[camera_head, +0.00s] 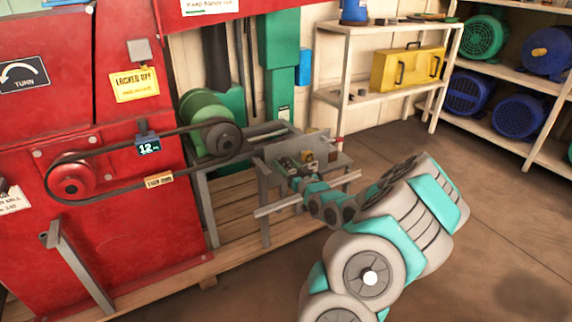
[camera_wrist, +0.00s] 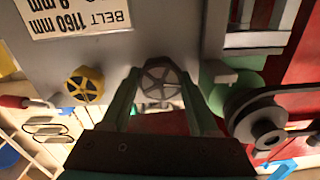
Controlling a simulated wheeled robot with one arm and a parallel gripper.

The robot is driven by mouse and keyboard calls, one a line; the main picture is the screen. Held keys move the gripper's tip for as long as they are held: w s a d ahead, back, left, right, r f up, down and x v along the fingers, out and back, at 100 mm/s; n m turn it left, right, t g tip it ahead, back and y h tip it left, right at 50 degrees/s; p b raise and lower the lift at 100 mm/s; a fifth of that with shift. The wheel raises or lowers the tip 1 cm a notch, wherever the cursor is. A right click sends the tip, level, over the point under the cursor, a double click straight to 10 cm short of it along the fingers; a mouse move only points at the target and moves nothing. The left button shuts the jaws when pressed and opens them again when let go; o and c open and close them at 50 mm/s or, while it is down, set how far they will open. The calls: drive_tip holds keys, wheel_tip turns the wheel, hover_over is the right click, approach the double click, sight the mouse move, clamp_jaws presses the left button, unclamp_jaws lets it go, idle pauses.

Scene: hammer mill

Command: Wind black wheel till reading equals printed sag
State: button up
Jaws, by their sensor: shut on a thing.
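The black wheel (camera_wrist: 160,80), dark and spoked, sits between the two fingers of my gripper (camera_wrist: 162,100) in the wrist view; the fingers are shut on it. In the head view my gripper (camera_head: 300,184) reaches the motor stand's grey panel, and I cannot make out the black wheel. A small blue gauge (camera_head: 149,147) over the belt (camera_head: 125,137) reads 12, its unit too small to be sure of. A printed plate (camera_wrist: 75,17) shows upside down in the wrist view, with "BELT 1160 mm" and "9 mm" legible; part is cut off.
A yellow wheel (camera_wrist: 85,85) is beside the black one, apart from my fingers. A red-tipped handle (camera_wrist: 14,101) and the dark pulley (camera_wrist: 258,122) flank the panel. The red mill (camera_head: 100,235) stands left; open floor (camera_head: 490,220) lies right.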

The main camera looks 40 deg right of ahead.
drive_tip(key=m+p, duration=0.2)
drive_tip(key=m, duration=0.4)
drive_tip(key=shift+d+p, duration=0.1)
drive_tip(key=shift+p, duration=0.25)
drive_tip(key=m+p, duration=0.2)
drive_tip(key=m, duration=0.4)
drive_tip(key=shift+f+m+p, duration=0.1)
drive_tip(key=shift+m+p, duration=0.2)
drive_tip(key=shift+m, duration=0.1)
drive_tip(key=shift+d, duration=0.1)
drive_tip(key=o, duration=1.4)
drive_tip(key=shift+s, duration=0.15)
drive_tip(key=shift+s+a+b, duration=0.1)
drive_tip(key=shift+s+a, duration=0.1)
drive_tip(key=shift+s, duration=1.05)
drive_tip(key=shift+s+a+b, duration=0.15)
drive_tip(key=shift+s+a, duration=0.05)
drive_tip(key=shift+s, duration=1.05)
drive_tip(key=shift+s+a+b, duration=0.1)
drive_tip(key=shift+s+a, duration=0.1)
drive_tip(key=shift+s, duration=1.05)
